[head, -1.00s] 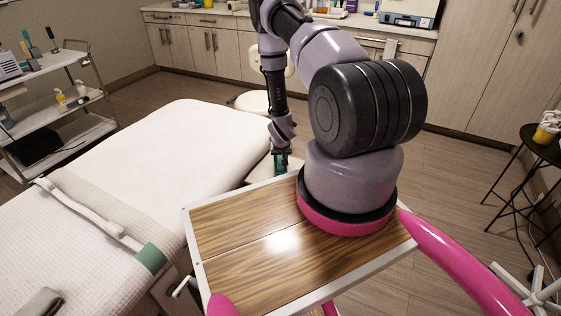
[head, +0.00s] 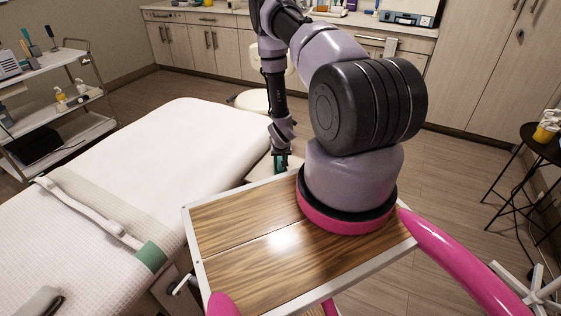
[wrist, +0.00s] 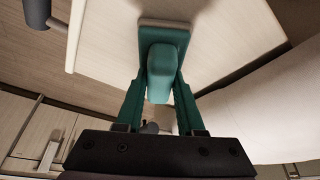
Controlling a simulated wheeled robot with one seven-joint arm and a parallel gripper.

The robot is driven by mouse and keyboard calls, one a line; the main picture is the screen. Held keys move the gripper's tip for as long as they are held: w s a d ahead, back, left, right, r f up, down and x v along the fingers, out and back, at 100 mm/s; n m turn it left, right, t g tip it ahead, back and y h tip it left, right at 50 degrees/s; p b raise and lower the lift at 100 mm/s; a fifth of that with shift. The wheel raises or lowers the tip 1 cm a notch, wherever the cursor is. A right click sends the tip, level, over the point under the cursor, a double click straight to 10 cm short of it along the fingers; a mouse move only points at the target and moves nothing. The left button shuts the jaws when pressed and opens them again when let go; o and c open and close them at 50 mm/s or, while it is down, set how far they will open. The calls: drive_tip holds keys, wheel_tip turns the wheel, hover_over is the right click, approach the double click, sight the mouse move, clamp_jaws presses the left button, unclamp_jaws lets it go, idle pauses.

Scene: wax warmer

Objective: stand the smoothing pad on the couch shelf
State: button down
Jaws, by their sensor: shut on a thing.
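The smoothing pad has a teal grip (wrist: 165,62) and a darker flat base (wrist: 166,25). In the wrist view my gripper (wrist: 161,84) has its two teal fingers shut on the sides of the grip. The base faces the pale couch shelf (wrist: 225,35) and lies against it or very close; I cannot tell if it touches. In the head view my gripper (head: 281,161) points down over the shelf (head: 262,169), beside the couch. The pad is small and mostly hidden there.
The white couch (head: 170,150) lies left of the shelf. My wood-topped base is in front. A white stool (head: 252,102) stands behind my arm, before the cabinets (head: 228,48). A trolley (head: 60,140) is at left, a black side table (head: 540,148) at right.

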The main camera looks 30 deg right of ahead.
drive_tip(key=shift+c, duration=2.2)
unclamp_jaws()
drive_tip(key=shift+r, duration=0.1)
drive_tip(key=shift+v, duration=3.9)
drive_tip(key=shift+r, duration=0.1)
drive_tip(key=v, duration=1)
drive_tip(key=shift+s+r, duration=0.15)
drive_tip(key=shift+r, duration=0.15)
